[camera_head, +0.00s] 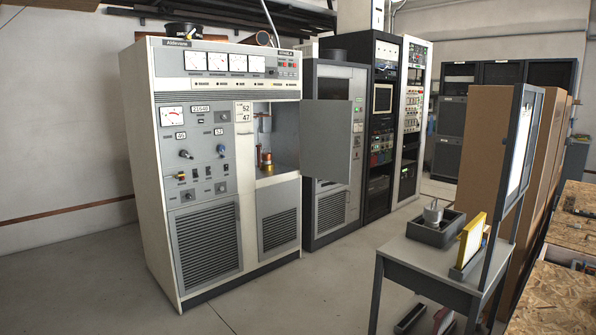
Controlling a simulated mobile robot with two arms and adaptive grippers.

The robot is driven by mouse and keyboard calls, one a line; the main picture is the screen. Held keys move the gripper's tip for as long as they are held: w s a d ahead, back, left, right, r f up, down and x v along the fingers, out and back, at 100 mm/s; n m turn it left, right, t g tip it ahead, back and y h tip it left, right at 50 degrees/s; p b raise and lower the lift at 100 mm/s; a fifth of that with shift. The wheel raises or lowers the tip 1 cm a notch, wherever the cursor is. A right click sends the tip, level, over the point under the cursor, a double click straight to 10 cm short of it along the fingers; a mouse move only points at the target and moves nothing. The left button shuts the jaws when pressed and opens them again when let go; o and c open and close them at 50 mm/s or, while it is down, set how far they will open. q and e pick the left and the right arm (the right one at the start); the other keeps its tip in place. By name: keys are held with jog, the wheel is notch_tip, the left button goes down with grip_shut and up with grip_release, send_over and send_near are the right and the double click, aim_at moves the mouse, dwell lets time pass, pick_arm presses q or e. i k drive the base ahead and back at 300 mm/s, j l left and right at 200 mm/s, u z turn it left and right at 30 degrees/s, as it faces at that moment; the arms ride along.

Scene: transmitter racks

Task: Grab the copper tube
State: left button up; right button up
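A small copper-coloured cylinder (266,160), which looks like the copper tube, stands upright inside the open compartment of the pale transmitter cabinet (206,150). The compartment's grey door (325,139) is swung open to the right. The cylinder is small in the view, and its exact fixing cannot be told. Neither of my grippers is in view.
A small grey table (415,256) stands at the front right with a dark tray (428,236), a metal part (433,213) and a yellow panel (472,240). Brown panels (482,155) and a wooden bench (553,300) are at the right. Floor before the cabinet is clear.

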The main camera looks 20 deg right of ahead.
aim_at(266, 158)
jog(key=i+l+z, duration=0.1)
jog(key=i, duration=0.75)
jog(key=i+z, duration=0.15)
jog(key=i, duration=0.4)
jog(key=i+z, duration=0.1)
jog(key=i, duration=0.4)
jog(key=i+z, duration=0.15)
jog(key=i, duration=0.4)
jog(key=i+j+z, duration=0.1)
jog(key=i, duration=0.4)
jog(key=i+j+z, duration=0.15)
jog(key=i, duration=0.35)
jog(key=j, duration=0.1)
